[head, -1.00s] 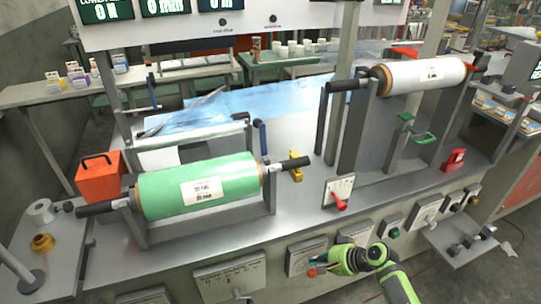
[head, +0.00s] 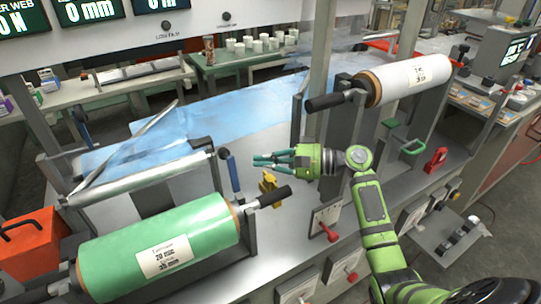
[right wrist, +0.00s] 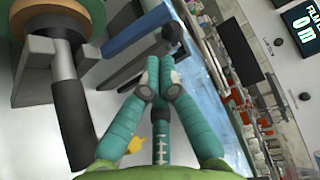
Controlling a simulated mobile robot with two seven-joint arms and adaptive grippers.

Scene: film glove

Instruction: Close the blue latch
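The blue latch (head: 231,170) is a blue handle standing upright at the right end of the metal roller, behind the green roll. My left gripper is not in view.
The green roll (head: 165,245) with its black-ended shaft lies in front. A yellow piece (head: 268,187) stands below my fingers. Blue film (head: 220,110) stretches behind. Grey posts and a white roll (head: 410,78) stand right. Another blue handle (head: 82,125) is at far left.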

